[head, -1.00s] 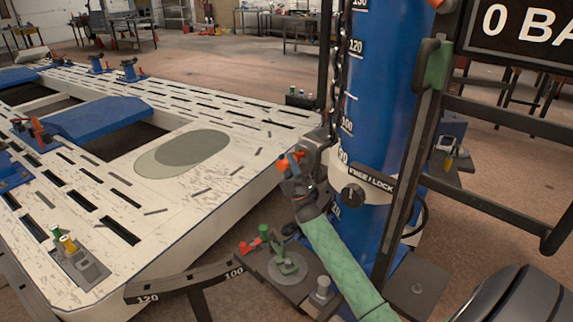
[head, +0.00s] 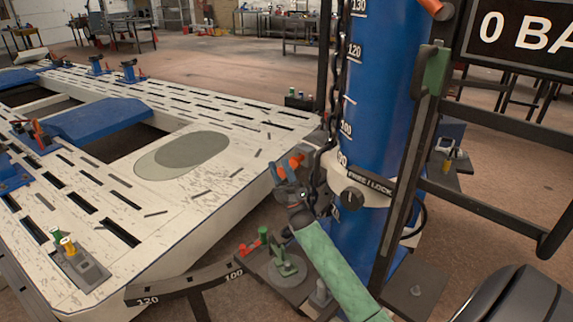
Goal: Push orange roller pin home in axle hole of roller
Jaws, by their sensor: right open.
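My right gripper (head: 284,172) is at the end of the green-sleeved arm, in front of the blue column's lower left side. Its jaws are open, and no held object shows between them. A small orange piece (head: 296,161) shows right at the fingers; it may be the roller pin, but it is too small to tell whether it sits in a hole. The roller and its axle hole cannot be made out, and the gripper may hide them. My left gripper is not in view.
The blue column (head: 375,110) stands right of the gripper, with a dark chain (head: 327,150) along its left edge. The pale slotted bench (head: 190,210) lies to the left.

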